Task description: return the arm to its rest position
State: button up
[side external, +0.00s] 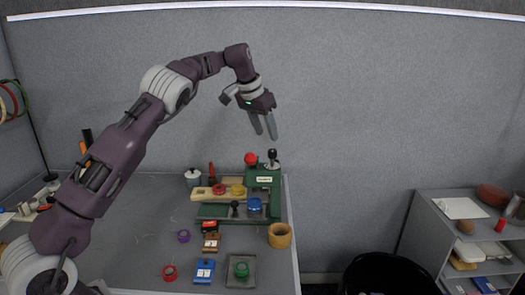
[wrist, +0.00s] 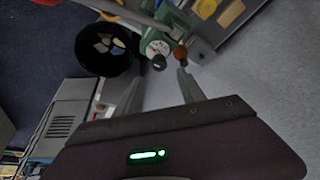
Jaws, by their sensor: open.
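My gripper (side external: 264,126) hangs high above the back right part of the table in the side external view, fingers pointing down and slightly right. Its two fingers are apart with nothing between them. In the wrist view my gripper (wrist: 158,92) shows two spread fingers, also empty. My arm reaches up from the lower left and bends over the table. The grey table (side external: 135,240) lies below, well clear of the fingers.
A green press-like device (side external: 262,180) with a red knob stands below my gripper. Nearby are a wooden cup (side external: 280,236), a grey tray (side external: 233,275) and a blue block (side external: 204,270). A black bin (side external: 385,275) and a shelf (side external: 425,225) stand right. Air around the gripper is free.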

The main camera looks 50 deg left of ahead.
jog(key=s+d+r+n, duration=0.1)
jog(key=s+d+r, duration=0.3)
jog(key=s, duration=0.3)
jog(key=s+d+r+h, duration=0.1)
jog(key=s+d+r, duration=0.3)
jog(key=s, duration=0.3)
jog(key=s+d+r+n, duration=0.1)
jog(key=s+d+r, duration=0.3)
jog(key=s, duration=0.3)
jog(key=s+d+f, duration=0.2)
jog(key=s+f, duration=0.1)
jog(key=s, duration=0.4)
jog(key=s+d+f+m, duration=0.1)
jog(key=s+d+f, duration=0.1)
jog(key=s, duration=0.6)
jog(key=s+d+f+m+t+y, duration=0.1)
jog(key=s+d+f, duration=0.1)
jog(key=s+f, duration=0.3)
jog(key=s, duration=0.3)
jog(key=shift+s+d, duration=0.25)
jog(key=shift+d, duration=0.1)
